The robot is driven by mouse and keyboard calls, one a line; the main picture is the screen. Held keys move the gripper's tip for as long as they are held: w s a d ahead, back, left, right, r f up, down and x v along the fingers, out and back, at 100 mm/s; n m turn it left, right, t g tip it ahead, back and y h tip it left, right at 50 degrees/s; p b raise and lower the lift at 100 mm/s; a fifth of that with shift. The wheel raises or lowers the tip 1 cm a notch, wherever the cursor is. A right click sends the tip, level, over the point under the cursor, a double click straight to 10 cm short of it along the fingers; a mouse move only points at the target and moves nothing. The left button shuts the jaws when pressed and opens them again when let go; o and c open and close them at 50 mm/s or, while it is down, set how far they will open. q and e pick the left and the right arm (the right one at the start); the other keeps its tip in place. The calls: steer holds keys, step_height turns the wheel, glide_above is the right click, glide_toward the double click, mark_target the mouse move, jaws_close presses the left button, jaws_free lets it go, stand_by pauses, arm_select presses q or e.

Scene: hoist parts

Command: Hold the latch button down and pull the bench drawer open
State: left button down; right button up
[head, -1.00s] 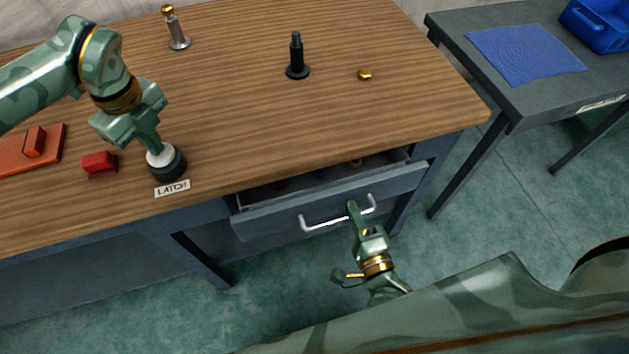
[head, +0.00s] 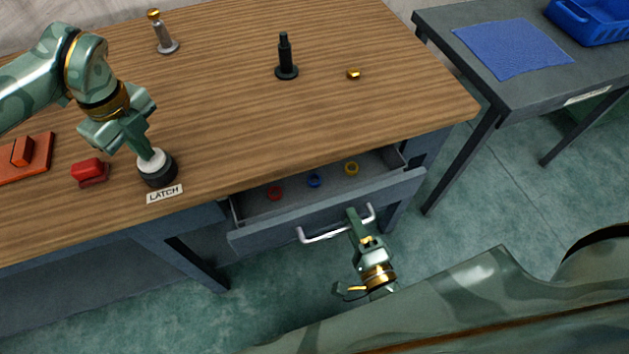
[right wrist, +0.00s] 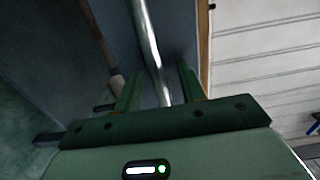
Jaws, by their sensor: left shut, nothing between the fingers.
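The white latch button (head: 152,161) sits in a black round base (head: 159,175) at the bench's front edge, behind a "LATCH" label (head: 164,193). My left gripper (head: 147,153) is shut and empty, its fingertips pointing down onto the button's top. The bench drawer (head: 330,212) is partly open, with its inside in view. My right gripper (head: 355,215) is at the right part of the drawer's silver handle (head: 322,235). In the right wrist view the handle bar (right wrist: 151,50) runs between the fingers (right wrist: 160,88); it appears held.
A red block (head: 89,172) and an orange plate (head: 24,160) lie left of the button. A black post (head: 285,58) stands further back. A grey side table (head: 510,85) is at right.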

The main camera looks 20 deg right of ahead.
arm_select(q)
steer(key=shift+f, duration=0.1)
arm_select(e)
steer(key=shift+s, duration=3)
steer(key=shift+r, duration=0.1)
arm_select(q)
step_height(320, 180, up, 7)
steer(key=p, duration=0.5)
steer(key=shift+p, duration=0.35)
arm_select(e)
step_height(320, 180, up, 6)
steer(key=shift+w+r+t, duration=0.2)
steer(key=shift+r+t, duration=0.05)
steer(key=shift+t, duration=0.05)
